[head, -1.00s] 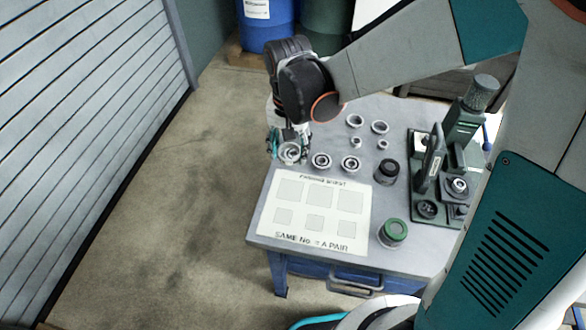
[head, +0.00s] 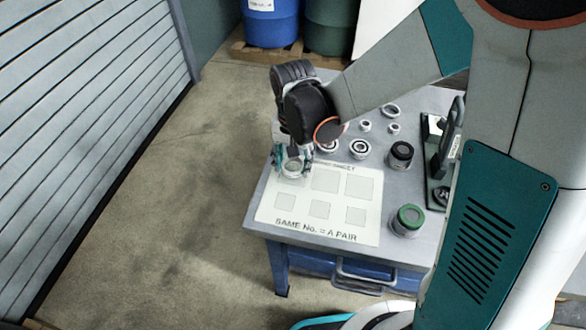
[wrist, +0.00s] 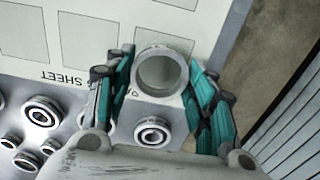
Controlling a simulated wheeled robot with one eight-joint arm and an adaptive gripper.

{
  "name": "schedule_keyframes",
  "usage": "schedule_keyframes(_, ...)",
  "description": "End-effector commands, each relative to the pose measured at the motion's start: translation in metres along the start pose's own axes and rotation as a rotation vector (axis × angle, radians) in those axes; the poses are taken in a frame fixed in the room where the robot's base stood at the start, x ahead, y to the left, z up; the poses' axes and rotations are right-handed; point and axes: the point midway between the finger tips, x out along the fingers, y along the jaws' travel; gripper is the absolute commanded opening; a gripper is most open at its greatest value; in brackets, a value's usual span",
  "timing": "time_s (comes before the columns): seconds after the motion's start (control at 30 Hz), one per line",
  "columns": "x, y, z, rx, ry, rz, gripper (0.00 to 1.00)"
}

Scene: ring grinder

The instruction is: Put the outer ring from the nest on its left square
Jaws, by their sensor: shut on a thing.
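My gripper (head: 292,165) is shut on a grey outer ring (wrist: 162,70), held between the teal fingers in the wrist view. The ring also shows in the head view (head: 293,168), over the back-left part of the white sheet (head: 282,205). The back-left square (wrist: 150,42) is partly covered by the ring. I cannot tell whether the ring touches the sheet. A nest with a smaller ring in it (wrist: 152,132) stands behind the sheet, just beside the gripper in the wrist view; my gripper hides it in the head view.
Two ringed nests (head: 360,148) stand to the right, one partly hidden by my wrist. Loose rings (head: 390,110), a black cylinder (head: 400,154) and a green-topped pot (head: 408,220) stand right of the sheet. Other squares (head: 326,180) are empty.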

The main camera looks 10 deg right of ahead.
Motion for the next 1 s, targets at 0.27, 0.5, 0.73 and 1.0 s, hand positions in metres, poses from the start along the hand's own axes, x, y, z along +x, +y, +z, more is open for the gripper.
schedule_keyframes(0.27,0.019,0.0,0.0,0.0,0.0,0.0,0.23)
schedule_keyframes(0.5,0.021,0.0,0.0,0.0,0.0,0.0,0.23)
schedule_keyframes(0.73,0.021,0.0,0.0,0.0,0.0,0.0,0.7)
schedule_keyframes(1.0,0.021,0.0,0.0,0.0,0.0,0.0,0.7)
